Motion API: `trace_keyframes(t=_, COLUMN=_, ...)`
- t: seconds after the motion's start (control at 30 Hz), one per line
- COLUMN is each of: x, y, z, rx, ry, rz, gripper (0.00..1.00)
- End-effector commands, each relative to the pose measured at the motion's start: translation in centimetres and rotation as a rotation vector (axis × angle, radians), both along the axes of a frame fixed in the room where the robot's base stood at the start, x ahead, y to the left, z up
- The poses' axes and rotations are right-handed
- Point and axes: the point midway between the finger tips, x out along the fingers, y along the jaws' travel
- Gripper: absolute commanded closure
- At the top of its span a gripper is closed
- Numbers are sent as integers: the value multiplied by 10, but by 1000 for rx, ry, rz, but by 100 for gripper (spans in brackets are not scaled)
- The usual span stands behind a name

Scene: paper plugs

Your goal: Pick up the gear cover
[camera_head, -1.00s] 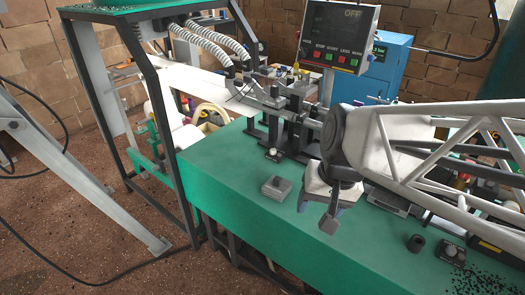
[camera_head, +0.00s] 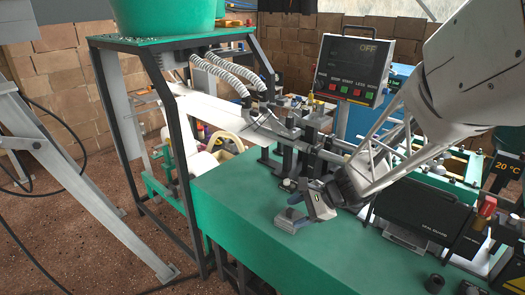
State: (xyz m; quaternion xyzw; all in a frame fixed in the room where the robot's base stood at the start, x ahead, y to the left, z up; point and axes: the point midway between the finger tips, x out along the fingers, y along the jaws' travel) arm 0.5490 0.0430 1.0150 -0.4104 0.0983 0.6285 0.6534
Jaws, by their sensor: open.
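A small grey blocky part (camera_head: 291,221), which looks like the gear cover, lies on the green tabletop (camera_head: 262,262) near its left edge. My gripper (camera_head: 308,207) is right at this part, reaching in from the right with its fingers low over it. The fingers look spread and hide part of its top and right side. I cannot tell whether they touch it. The part rests on the table.
A machine fixture (camera_head: 305,155) with dark posts stands just behind my gripper. A control box (camera_head: 353,70) reading OFF rises beyond it. A black device (camera_head: 425,215) is at the right, with a small dark cylinder (camera_head: 434,283) in front.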

Motion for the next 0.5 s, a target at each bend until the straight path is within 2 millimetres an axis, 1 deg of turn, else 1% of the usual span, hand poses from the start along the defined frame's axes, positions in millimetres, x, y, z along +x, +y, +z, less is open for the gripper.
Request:
trace_keyframes(t=0.03, x=11, y=-3, z=-9, rx=36, ry=26, rz=-47, gripper=40)
trace_keyframes(t=0.1, x=26, y=-8, z=-20, rx=85, ry=57, rz=-113, gripper=40)
trace_keyframes(t=0.27, x=58, y=-20, z=-47, rx=195, ry=126, rz=-266, gripper=40)
trace_keyframes(t=0.5, x=103, y=-45, z=-93, rx=354, ry=226, rz=-500, gripper=40)
